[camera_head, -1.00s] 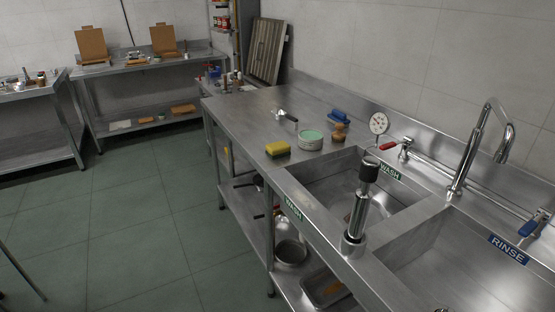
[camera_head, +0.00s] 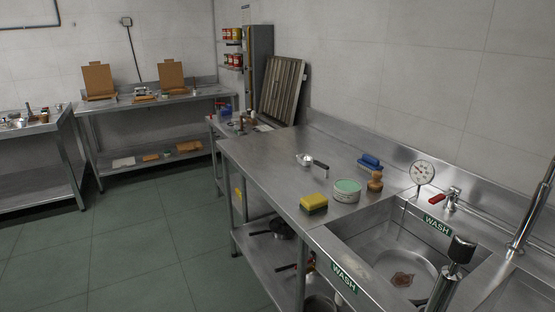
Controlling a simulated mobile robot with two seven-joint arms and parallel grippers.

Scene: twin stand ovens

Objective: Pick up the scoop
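The scoop (camera_head: 304,159) appears to be the small metal item with a black handle lying on the steel counter (camera_head: 262,160) left of the sink. Its metal bowl points to the left and its dark handle to the right. It lies behind the yellow and green sponge (camera_head: 313,204) and to the left of the round tub with a pale green top (camera_head: 347,190). Nothing covers it. Neither of my grippers is in view.
A blue-handled brush (camera_head: 370,162) and a wooden-knobbed item (camera_head: 375,181) stand near the tub. The wash sink (camera_head: 400,260) with a dial gauge (camera_head: 422,172) lies to the right. Open green floor (camera_head: 130,240) lies left of the counter.

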